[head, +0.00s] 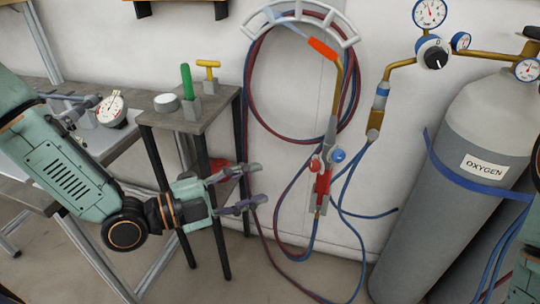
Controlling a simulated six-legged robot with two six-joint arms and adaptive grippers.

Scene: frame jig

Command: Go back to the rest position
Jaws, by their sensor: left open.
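My left gripper (250,187) is in the head view, left of the middle. Its arm comes in from the left, and its fingers point right. The fingers are apart with nothing visible between them. The gripper is in front of the small stand's legs, below the stand's top. My right gripper is not in view; only a green piece of my body shows at the lower right edge.
A small stand (218,112) carries a green cylinder (187,80), a yellow T-handle (208,68) and a white disc (166,102). A torch (323,180) and hoses (253,100) hang on the wall. An oxygen cylinder (470,130) with gauges stands right. Workbench (30,178) left.

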